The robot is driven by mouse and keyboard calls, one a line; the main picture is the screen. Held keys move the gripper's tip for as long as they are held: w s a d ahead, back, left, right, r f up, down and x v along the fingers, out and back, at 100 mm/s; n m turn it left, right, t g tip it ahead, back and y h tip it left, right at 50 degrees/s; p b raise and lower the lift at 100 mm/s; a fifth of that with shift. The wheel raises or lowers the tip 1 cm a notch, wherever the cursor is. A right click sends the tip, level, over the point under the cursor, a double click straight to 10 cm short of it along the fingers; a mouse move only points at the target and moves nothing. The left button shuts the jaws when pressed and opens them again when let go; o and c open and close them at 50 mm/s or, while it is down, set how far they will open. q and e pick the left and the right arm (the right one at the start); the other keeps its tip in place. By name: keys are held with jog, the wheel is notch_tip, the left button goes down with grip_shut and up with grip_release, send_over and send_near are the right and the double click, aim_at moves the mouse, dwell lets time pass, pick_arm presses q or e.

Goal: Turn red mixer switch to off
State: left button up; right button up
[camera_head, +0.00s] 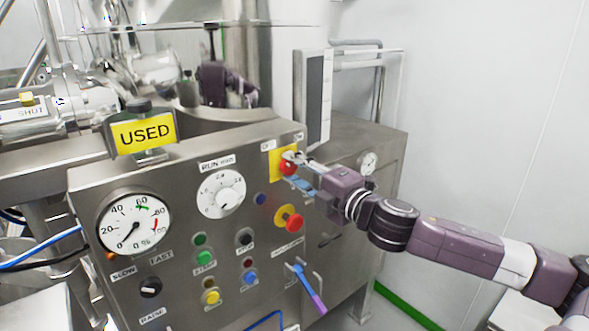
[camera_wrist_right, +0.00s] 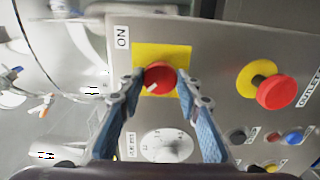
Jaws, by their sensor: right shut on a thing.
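The red mixer switch (camera_head: 287,167) sits on a yellow plate at the upper right of the steel control panel (camera_head: 180,265). My right gripper (camera_head: 290,160) reaches it from the right. In the right wrist view the red switch (camera_wrist_right: 160,77) is a round knob with a white mark, and the two blue-padded fingers of my right gripper (camera_wrist_right: 160,80) are shut on its sides. An "ON" label (camera_wrist_right: 122,37) shows near the yellow plate's corner. My left gripper is not clearly seen in either view.
A second red button on a yellow base (camera_head: 292,221) sits below the switch. A dial gauge (camera_head: 133,222), a white RUN dial (camera_head: 220,193) and several small coloured buttons share the panel. A yellow "USED" sign (camera_head: 143,132) stands on top.

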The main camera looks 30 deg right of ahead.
jog(key=o, duration=1.2)
jog(key=shift+c, duration=0.2)
jog(key=shift+s+f, duration=0.1)
jog(key=shift+s, duration=0.05)
jog(key=shift+s, duration=0.4)
jog(key=s+d, duration=0.1)
jog(key=s, duration=1)
